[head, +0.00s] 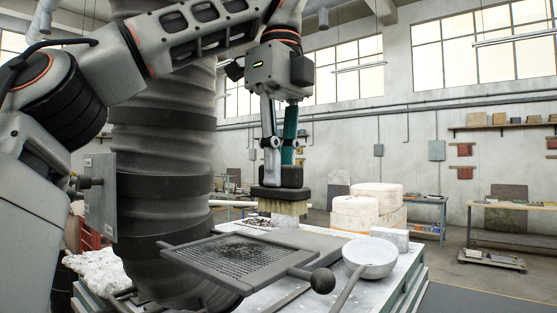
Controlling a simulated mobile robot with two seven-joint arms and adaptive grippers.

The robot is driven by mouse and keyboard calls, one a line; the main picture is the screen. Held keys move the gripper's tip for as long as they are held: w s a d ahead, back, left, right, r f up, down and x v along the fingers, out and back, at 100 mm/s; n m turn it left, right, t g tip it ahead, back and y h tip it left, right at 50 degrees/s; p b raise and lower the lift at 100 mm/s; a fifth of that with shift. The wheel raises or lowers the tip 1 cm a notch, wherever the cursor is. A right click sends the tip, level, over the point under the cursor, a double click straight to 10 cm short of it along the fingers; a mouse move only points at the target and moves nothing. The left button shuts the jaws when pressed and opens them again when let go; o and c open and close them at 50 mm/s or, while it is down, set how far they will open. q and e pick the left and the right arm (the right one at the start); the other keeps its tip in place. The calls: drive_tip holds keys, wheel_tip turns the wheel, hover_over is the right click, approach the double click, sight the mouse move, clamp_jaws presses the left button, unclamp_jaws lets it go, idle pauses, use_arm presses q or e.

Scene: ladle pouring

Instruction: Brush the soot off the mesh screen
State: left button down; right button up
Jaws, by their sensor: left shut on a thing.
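In the head view, the mesh screen (238,256) is a dark framed grid with a handle ending in a black ball at its right. Darker soot-like patches show on its mesh. My left gripper (278,158) is shut on a brush (279,190) with a dark block and pale bristles pointing down. The brush is behind the screen's far right side in the picture. I cannot tell whether the bristles touch anything. My right gripper is not in view.
A white ladle (370,257) with a long dark handle rests at the right of the pale table (393,286). A light block (390,237) stands behind it.

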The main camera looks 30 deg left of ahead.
sight(278, 212)
use_arm(q)
wheel_tip(278, 212, down, 4)
drive_tip(key=shift+a+r, duration=0.1)
drive_tip(key=shift+r, duration=0.15)
drive_tip(key=shift+f, duration=0.75)
drive_tip(key=shift+f, duration=0.25)
drive_tip(key=shift+f+b, duration=0.75)
idle(0.4)
